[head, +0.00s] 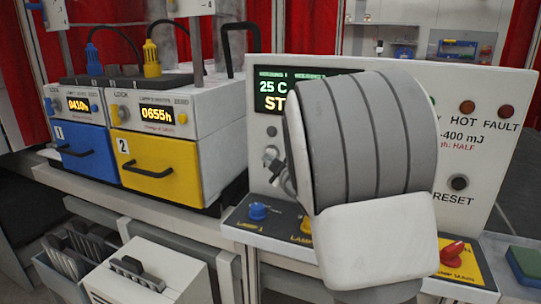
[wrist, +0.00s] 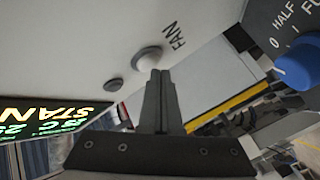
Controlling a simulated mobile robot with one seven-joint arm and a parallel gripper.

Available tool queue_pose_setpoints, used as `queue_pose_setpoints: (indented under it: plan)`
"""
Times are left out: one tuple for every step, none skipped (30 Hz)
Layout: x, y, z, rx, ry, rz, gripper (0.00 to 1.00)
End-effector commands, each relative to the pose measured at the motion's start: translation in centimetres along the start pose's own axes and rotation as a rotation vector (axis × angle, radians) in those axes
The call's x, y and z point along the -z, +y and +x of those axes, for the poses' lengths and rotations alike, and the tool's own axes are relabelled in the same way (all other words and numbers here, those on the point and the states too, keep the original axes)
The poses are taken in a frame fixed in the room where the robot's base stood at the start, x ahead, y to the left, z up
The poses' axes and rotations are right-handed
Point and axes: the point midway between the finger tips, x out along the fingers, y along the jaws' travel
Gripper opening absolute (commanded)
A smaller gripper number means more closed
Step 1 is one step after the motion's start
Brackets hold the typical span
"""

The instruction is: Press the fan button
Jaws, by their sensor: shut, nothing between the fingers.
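The fan button (wrist: 147,57) is a round pale button on the panel, with the word FAN printed beside it in the wrist view. My gripper (wrist: 160,73) is shut and empty, its dark fingertips right at the button's lower edge in the picture. I cannot tell whether they touch it. In the head view the pale knob-like button (head: 270,153) shows on the white control panel (head: 470,190), just left of my arm. My gripper there is mostly hidden behind my own wrist.
A smaller round button (wrist: 113,85) sits beside the fan button, towards the lit display (wrist: 50,118). A blue rotary knob (wrist: 298,68) is at the right of the wrist view. Blue (head: 258,211) and red (head: 453,249) knobs stand on the ledge below the panel.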

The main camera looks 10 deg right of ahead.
Motion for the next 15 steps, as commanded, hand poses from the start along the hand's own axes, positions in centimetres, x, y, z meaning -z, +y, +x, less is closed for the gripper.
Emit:
queue_pose_setpoints:
  plan:
    - [-0.01, 0.00, 0.01, 0.000, 0.000, 0.000, 0.00]
    - [-0.02, 0.00, 0.02, 0.000, 0.000, 0.000, 0.00]
    - [-0.03, 0.01, 0.04, 0.000, 0.000, 0.000, 0.00]
    - [-0.05, 0.03, 0.06, 0.000, 0.000, 0.000, 0.00]
    - [-0.06, 0.04, 0.08, 0.000, 0.000, 0.000, 0.00]
    - [-0.08, 0.06, 0.11, 0.000, 0.000, 0.000, 0.00]
    - [-0.10, 0.07, 0.14, 0.000, 0.000, 0.000, 0.00]
    - [-0.11, 0.10, 0.17, 0.000, 0.000, 0.000, 0.00]
    - [-0.13, 0.12, 0.20, 0.000, 0.001, 0.000, 0.00]
    - [-0.15, 0.14, 0.23, 0.000, 0.001, -0.001, 0.00]
    - [-0.16, 0.16, 0.26, 0.000, 0.001, -0.001, 0.00]
    - [-0.18, 0.18, 0.29, 0.000, 0.001, -0.001, 0.00]
    - [-0.19, 0.20, 0.32, 0.000, 0.001, -0.001, 0.00]
    - [-0.21, 0.22, 0.35, 0.000, 0.001, -0.001, 0.00]
    - [-0.23, 0.24, 0.38, 0.000, 0.001, 0.000, 0.00]
